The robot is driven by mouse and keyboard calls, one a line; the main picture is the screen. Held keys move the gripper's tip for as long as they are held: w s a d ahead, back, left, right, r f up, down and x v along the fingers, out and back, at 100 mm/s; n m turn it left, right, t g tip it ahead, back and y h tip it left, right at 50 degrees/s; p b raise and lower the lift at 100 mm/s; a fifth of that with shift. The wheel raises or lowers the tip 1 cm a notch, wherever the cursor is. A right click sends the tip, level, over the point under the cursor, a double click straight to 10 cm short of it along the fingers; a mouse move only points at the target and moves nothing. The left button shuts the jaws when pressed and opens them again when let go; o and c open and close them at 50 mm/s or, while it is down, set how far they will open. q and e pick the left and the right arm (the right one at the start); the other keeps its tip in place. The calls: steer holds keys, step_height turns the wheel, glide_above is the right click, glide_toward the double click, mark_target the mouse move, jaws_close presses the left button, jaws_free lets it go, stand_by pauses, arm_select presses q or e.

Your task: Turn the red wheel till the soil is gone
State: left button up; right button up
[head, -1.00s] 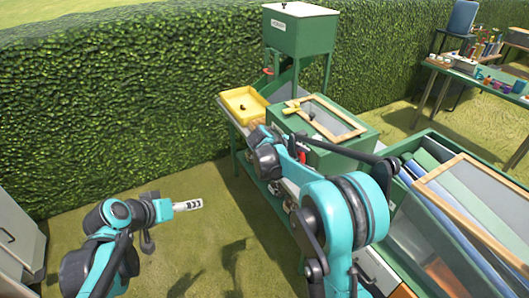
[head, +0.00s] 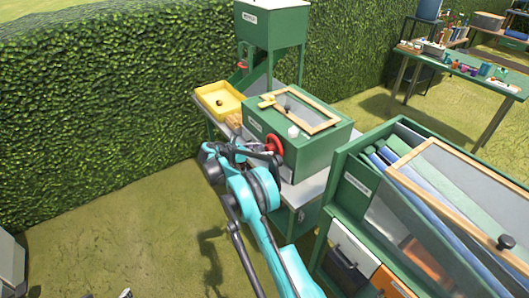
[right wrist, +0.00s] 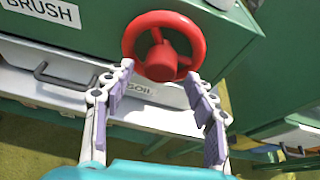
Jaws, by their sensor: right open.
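The red wheel (head: 275,144) sits on the front of a green box (head: 301,150) on the bench. In the right wrist view the wheel (right wrist: 181,25) is large, with a red hub. My right gripper (right wrist: 160,75) is open, its two fingers apart at the lower rim and on either side of the hub; I cannot tell whether they touch it. In the head view the right gripper (head: 262,150) is small beside the wheel. I see no loose soil clearly. Only a tip of my left gripper (head: 125,293) shows at the bottom edge.
A yellow tray (head: 207,103) with a small brown thing stands at the bench's left end, below a green hopper (head: 268,25). A green bin (head: 344,190) with a wood-framed lid stands at right. A hedge (head: 100,110) runs behind. Grass at left is free.

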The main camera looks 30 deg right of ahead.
steer(key=shift+x, duration=1.05)
steer(key=c, duration=1.2)
steer(key=shift+o, duration=0.2)
